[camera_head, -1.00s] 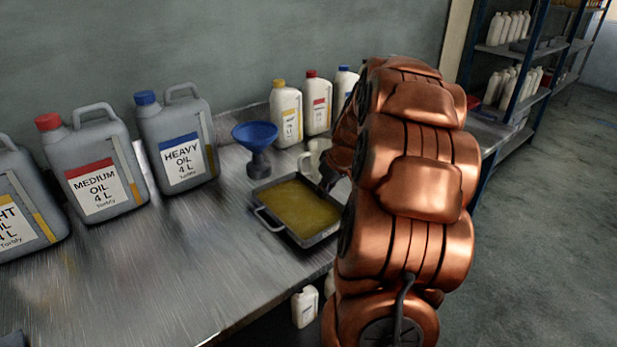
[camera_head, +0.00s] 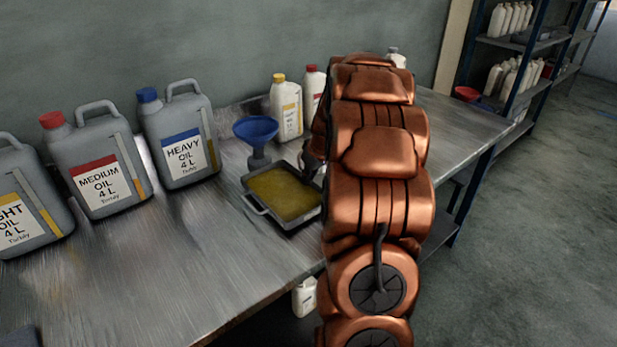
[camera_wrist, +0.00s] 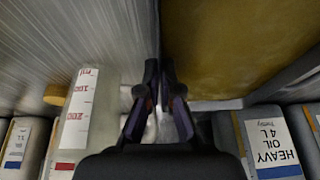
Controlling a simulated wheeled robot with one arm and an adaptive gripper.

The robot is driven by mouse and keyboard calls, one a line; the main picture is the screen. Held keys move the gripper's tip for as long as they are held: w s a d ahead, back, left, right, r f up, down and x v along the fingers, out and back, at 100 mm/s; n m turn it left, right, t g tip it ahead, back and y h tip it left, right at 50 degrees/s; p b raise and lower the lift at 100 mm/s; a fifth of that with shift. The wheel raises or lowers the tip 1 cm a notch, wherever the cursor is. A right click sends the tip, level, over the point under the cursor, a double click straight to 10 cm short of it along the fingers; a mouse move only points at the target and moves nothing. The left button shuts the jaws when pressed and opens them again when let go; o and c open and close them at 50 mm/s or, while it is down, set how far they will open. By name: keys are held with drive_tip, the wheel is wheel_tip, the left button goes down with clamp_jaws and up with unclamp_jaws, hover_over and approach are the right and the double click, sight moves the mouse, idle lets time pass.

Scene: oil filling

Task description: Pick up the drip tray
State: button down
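The drip tray (camera_head: 268,216) is a shallow dark metal pan with yellow-brown oil and a wire handle at its near left side. It is on or just above the workbench; I cannot tell which. In the wrist view its oil-covered inside (camera_wrist: 225,45) fills the upper right. My gripper (camera_wrist: 160,66) is at the tray's right side in the head view, mostly hidden behind my arm. In the wrist view its two fingers are close together, one on each side of the tray wall, and look shut on it.
A blue funnel (camera_head: 256,128) stands close behind the tray. Grey canisters, including heavy oil (camera_head: 180,135) and medium oil (camera_head: 97,160), line the wall on the left. White bottles (camera_head: 287,105) stand behind.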

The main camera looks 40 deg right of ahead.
drive_tip(key=shift+f, duration=0.35)
drive_tip(key=shift+f, duration=0.15)
drive_tip(key=c, duration=1.3)
unclamp_jaws()
drive_tip(key=b+v, duration=0.1)
drive_tip(key=v, duration=1.1)
